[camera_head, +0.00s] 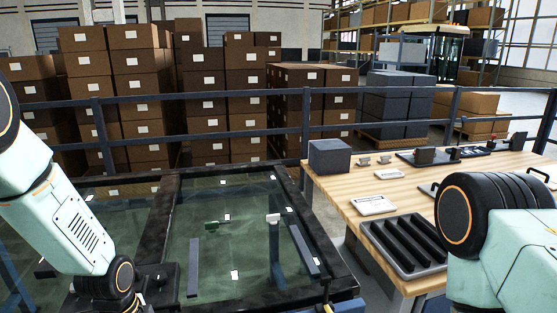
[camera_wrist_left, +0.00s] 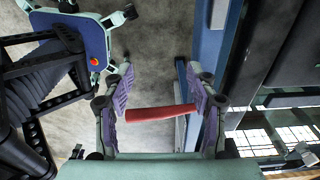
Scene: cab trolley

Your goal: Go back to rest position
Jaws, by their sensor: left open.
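My left gripper (camera_wrist_left: 160,80) shows in the left wrist view, with its two purple-padded fingers spread apart. A red bar (camera_wrist_left: 160,113) shows across the space between the fingers; I cannot tell whether it touches them. In the head view my left arm (camera_head: 70,220) comes in from the left and bends down at the lower left, over the dark-framed glass structure; its gripper cannot be made out there. My right arm (camera_head: 500,225) is folded at the right, above the wooden table, and its gripper is out of view.
The wooden table (camera_head: 335,188) at the right bears a grey box (camera_head: 330,158) and a black slotted tray (camera_head: 405,246). A blue railing (camera_head: 306,125) and stacked cartons (camera_head: 205,85) stand behind.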

